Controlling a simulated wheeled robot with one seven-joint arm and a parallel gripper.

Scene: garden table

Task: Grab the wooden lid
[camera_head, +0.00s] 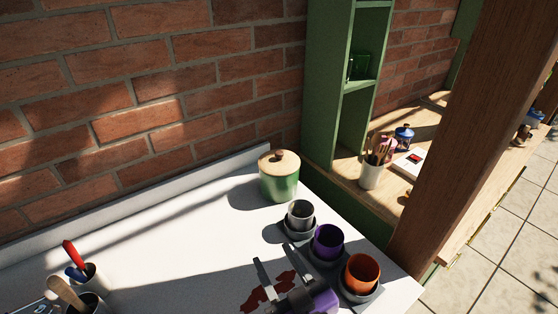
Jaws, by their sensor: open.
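The wooden lid (279,162) is a round, light wood disc with a darker brown knob on top. It sits on a green pot (279,186) at the back of the white table, near the brick wall. My gripper (272,272) is low in the view, over the table's front part, with its two fingers spread apart and nothing between them. It is apart from the lid, nearer to me. Part of my gripper is cut off by the bottom edge.
Grey, purple and orange cups (327,242) stand on dark saucers to the right, between my gripper and the table's right edge. Containers with utensils (85,280) stand at the lower left. A wooden post (470,130) rises at the right. The white tabletop (170,235) left of the pot is clear.

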